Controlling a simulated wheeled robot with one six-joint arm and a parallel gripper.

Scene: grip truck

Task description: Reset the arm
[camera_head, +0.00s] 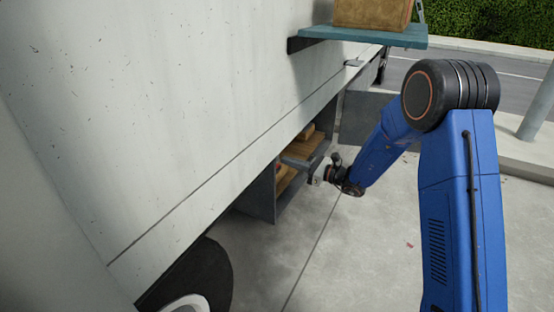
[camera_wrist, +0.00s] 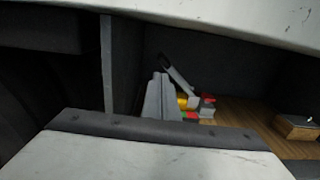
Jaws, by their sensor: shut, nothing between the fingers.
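My blue arm reaches down from the right in the head view. My gripper (camera_head: 318,178), small and dark there, is at the front of an open storage compartment (camera_head: 262,198) low on the truck's side. It is shut and empty. Whether it touches the compartment edge cannot be told. The wrist view looks into a dark compartment with a wooden floor (camera_wrist: 258,119). A grey object (camera_wrist: 158,104) stands inside beside red and yellow parts (camera_wrist: 207,101). My fingers cannot be made out clearly in the wrist view.
The truck's white side (camera_head: 150,110) fills the left. A teal shelf (camera_head: 375,36) with a brown box (camera_head: 372,12) juts out above. A pale panel (camera_wrist: 140,158) with a dark edge lies in front of the compartment. A wheel (camera_head: 200,280) is below. Pavement (camera_head: 390,250) is open around my arm.

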